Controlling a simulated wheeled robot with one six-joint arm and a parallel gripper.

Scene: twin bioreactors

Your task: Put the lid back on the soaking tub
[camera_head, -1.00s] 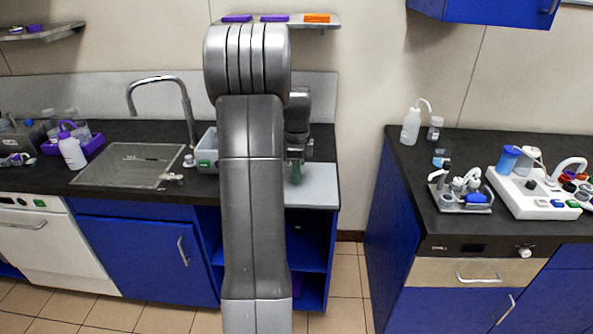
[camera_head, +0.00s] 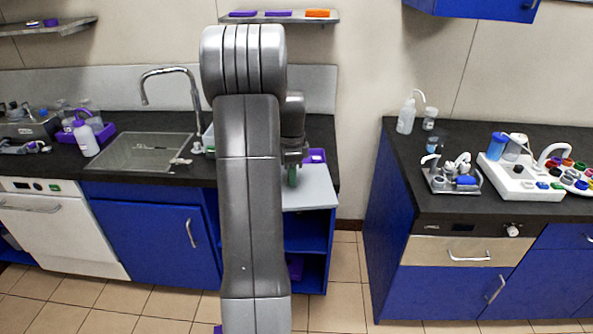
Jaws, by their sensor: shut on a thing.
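My gripper (camera_head: 293,160) points down behind my arm and is shut on the green handle (camera_head: 292,177) of a flat light-grey lid (camera_head: 316,190). The lid is at the right end of the left counter, overlapping its front edge and looking slightly tilted. Its left part is hidden by my arm, and its height above the counter is hard to tell. The soaking tub appears to be the pale container (camera_head: 208,139) right of the sink. Only a sliver of it shows left of my arm, so its opening is hidden.
A purple item (camera_head: 316,156) lies behind the lid. The sink (camera_head: 142,152) with its tap (camera_head: 172,75) is left of the tub. A wall shelf (camera_head: 300,17) hangs above. A floor gap separates the right counter (camera_head: 400,165), which carries bottles and instruments.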

